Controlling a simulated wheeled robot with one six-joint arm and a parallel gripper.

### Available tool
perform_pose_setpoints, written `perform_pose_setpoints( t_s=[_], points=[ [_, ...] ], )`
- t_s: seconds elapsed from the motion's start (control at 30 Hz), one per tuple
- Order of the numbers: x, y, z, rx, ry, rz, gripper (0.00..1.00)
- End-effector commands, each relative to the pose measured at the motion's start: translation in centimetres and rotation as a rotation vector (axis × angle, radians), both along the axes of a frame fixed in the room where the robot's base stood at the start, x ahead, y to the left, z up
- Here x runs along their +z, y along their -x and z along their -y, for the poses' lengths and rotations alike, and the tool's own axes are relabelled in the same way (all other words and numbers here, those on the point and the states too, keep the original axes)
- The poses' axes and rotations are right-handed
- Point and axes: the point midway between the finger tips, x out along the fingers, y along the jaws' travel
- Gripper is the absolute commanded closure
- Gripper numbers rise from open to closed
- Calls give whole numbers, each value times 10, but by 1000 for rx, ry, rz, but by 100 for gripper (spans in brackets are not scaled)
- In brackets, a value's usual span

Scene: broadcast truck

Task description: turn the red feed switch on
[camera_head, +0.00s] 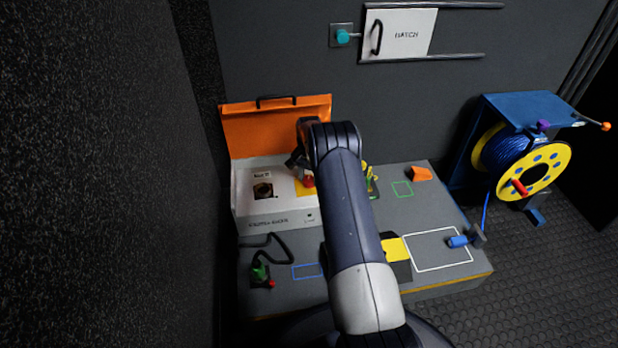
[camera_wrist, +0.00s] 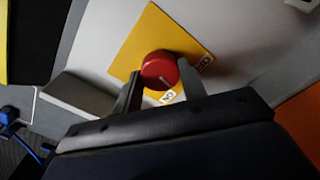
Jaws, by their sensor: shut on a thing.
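The red feed switch (camera_wrist: 159,68) is a round red knob on a yellow plate (camera_wrist: 150,36) on a pale panel. Two small labels sit beside it; the lower one seems to read ON, and the other is hard to read. A pale line on the knob points down and right, toward the side with the labels. My gripper (camera_wrist: 158,76) is shut on the knob, one finger on each side. In the head view the red switch (camera_head: 308,181) shows at the right of the white box (camera_head: 273,221), and my arm hides part of the plate.
The box's orange lid (camera_head: 270,129) stands open behind it. A green-and-red plug-like part (camera_head: 261,275) on a black cable lies at front left. An orange wedge (camera_head: 421,173) and a blue-handled part (camera_head: 458,241) are right of my arm. A blue cable reel (camera_head: 500,150) stands farther right.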

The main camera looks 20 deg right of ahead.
Motion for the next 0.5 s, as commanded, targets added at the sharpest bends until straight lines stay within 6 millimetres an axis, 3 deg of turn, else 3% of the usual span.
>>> perform_pose_setpoints(
  t_s=[0.5],
  points=[
    [0, 0, 0, -416, 0, 1, 84]
  ],
)
